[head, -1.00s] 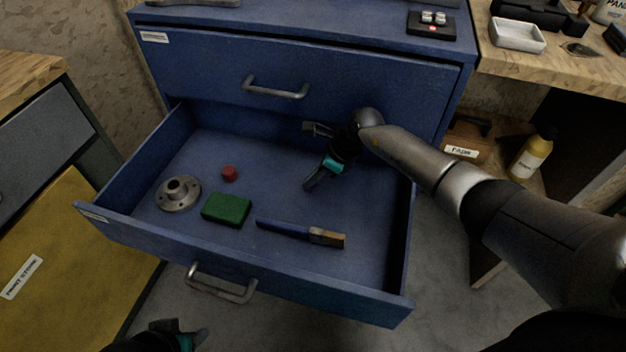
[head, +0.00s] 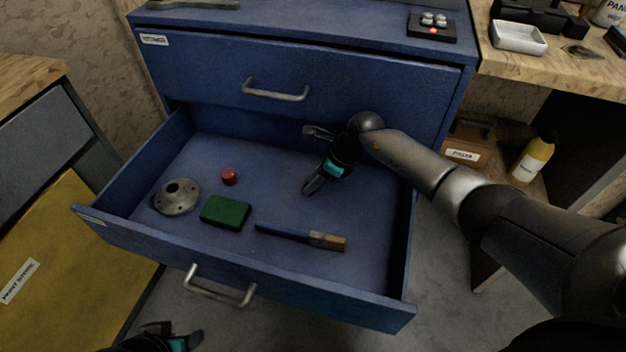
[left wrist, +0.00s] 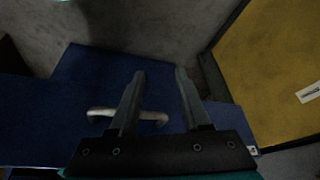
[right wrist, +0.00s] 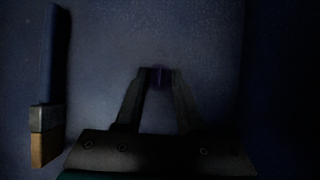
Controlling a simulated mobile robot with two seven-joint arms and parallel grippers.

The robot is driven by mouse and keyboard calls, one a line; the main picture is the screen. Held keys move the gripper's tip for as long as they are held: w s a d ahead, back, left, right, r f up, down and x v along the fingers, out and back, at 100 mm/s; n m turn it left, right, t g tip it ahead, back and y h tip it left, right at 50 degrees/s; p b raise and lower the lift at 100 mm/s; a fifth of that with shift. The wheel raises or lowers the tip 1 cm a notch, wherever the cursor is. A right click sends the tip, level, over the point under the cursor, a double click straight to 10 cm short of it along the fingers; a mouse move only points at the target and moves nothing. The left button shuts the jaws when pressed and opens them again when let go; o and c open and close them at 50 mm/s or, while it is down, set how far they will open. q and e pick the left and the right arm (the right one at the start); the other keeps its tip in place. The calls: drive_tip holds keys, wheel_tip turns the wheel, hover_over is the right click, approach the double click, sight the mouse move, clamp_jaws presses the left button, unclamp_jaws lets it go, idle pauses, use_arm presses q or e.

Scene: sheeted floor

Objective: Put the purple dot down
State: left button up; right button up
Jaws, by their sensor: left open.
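The purple dot (right wrist: 158,76) shows as a small dark purple piece between the fingertips of my right gripper (right wrist: 158,80) in the right wrist view. The fingers are closed in on it. In the head view my right gripper (head: 307,191) points down inside the open blue drawer (head: 270,182), right of its middle; the dot cannot be made out there. Whether the dot touches the drawer floor I cannot tell. My left gripper (left wrist: 160,76) is open and empty in front of the drawer, its fingers toward the drawer handle in the left wrist view.
The drawer holds a metal flange (head: 177,197), a red cylinder (head: 229,176), a green block (head: 225,212) and a blue-handled brush (head: 302,237). The drawer floor around the right gripper is clear. The closed upper drawer (head: 300,75) stands behind it.

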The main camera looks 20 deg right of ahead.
drive_tip(key=shift+r, duration=0.15)
use_arm(q)
drive_tip(key=s+f+g+p, duration=0.1)
drive_tip(key=s+f+p, duration=0.1)
drive_tip(key=f, duration=0.4)
drive_tip(key=s+f+g+p, duration=0.1)
drive_tip(key=s+f+p, duration=0.1)
drive_tip(key=f+p, duration=0.2)
drive_tip(key=shift+a+f, duration=0.3)
drive_tip(key=shift+f, duration=0.85)
use_arm(e)
drive_tip(key=v, duration=1.2)
use_arm(q)
drive_tip(key=shift+c, duration=0.4)
